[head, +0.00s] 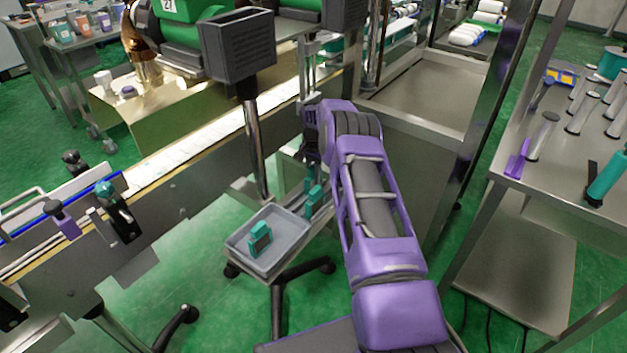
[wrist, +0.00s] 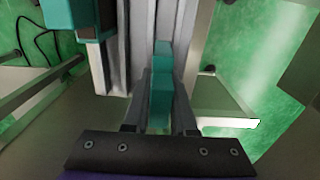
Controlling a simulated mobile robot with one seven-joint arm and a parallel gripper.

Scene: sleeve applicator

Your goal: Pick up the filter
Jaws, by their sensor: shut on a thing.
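In the wrist view, my gripper (wrist: 160,84) is shut on a slim teal piece, which I take to be the filter (wrist: 161,62). One finger is on each side of it, and its far end extends beyond the fingertips beside a grey metal channel. In the head view, a teal part (head: 314,191) shows below the end of my arm; I cannot tell whether it is the held piece. My fingers are mostly hidden there by my purple arm. Another teal block (head: 260,238) stands in a grey tray (head: 291,225).
The tray sits on a wheeled stand beside the conveyor (head: 190,150). A grey box on a metal post (head: 257,150) rises close to my arm. A steel table (head: 530,184) with several cylinders is at right. A teal part (wrist: 65,14) is at upper left in the wrist view.

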